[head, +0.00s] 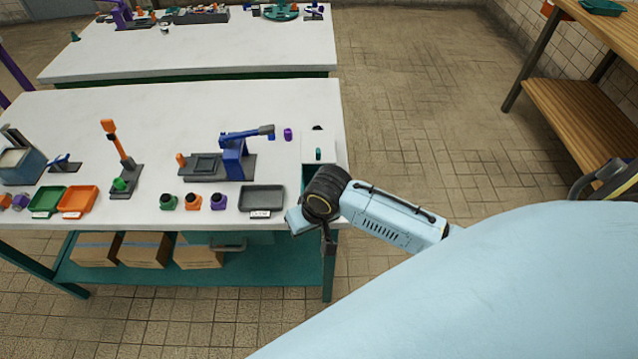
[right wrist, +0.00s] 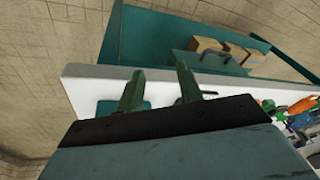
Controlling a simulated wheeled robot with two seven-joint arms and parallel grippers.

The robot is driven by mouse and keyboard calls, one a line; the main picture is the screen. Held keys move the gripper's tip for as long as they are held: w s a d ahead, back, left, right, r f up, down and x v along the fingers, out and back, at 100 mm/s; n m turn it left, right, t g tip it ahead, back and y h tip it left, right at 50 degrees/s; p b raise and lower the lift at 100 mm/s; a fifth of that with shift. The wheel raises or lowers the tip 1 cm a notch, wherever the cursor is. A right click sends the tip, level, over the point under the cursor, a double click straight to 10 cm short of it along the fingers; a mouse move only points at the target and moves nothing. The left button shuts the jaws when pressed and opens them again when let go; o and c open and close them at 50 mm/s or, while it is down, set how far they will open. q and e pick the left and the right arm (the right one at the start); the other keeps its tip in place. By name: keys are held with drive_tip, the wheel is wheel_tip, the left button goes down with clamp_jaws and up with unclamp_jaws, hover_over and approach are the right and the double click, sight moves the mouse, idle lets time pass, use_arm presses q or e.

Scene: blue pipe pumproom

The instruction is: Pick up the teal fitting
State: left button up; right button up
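A small dark teal piece (head: 318,153), which looks like the teal fitting, stands on a white surface at the right end of the near workbench. It is too small to make out its shape. My right arm comes in from the right, and its wrist is over the bench's front right corner, just in front of this piece. My right gripper (right wrist: 160,88) has its two fingers apart with nothing seen between them in the right wrist view; the head view hardly shows the fingers. The fitting cannot be made out in the right wrist view. My left gripper is not in view.
The near bench (head: 75,125) holds a grey tray (head: 262,197), a blue-armed press (head: 235,158), an orange-handled stand (head: 120,165) and green (head: 167,202), orange (head: 193,202) and purple (head: 218,202) fittings. A purple piece (head: 288,134) lies behind. Open floor (head: 420,110) is to the right.

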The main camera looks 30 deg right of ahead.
drive_tip(key=w+d+r+m+g+h, duration=0.1)
drive_tip(key=w+d+r+m, duration=0.1)
drive_tip(key=w+d+r, duration=0.3)
drive_tip(key=w+d+r+m+h, duration=0.1)
drive_tip(key=w+d+r+m, duration=0.15)
drive_tip(key=r, duration=0.55)
drive_tip(key=f, duration=0.5)
drive_tip(key=d+f+b, duration=0.1)
drive_tip(key=f, duration=0.1)
drive_tip(key=shift+w+f, duration=0.3)
drive_tip(key=f, duration=0.3)
drive_tip(key=w+d+f+b, duration=0.1)
drive_tip(key=f, duration=0.1)
clamp_jaws()
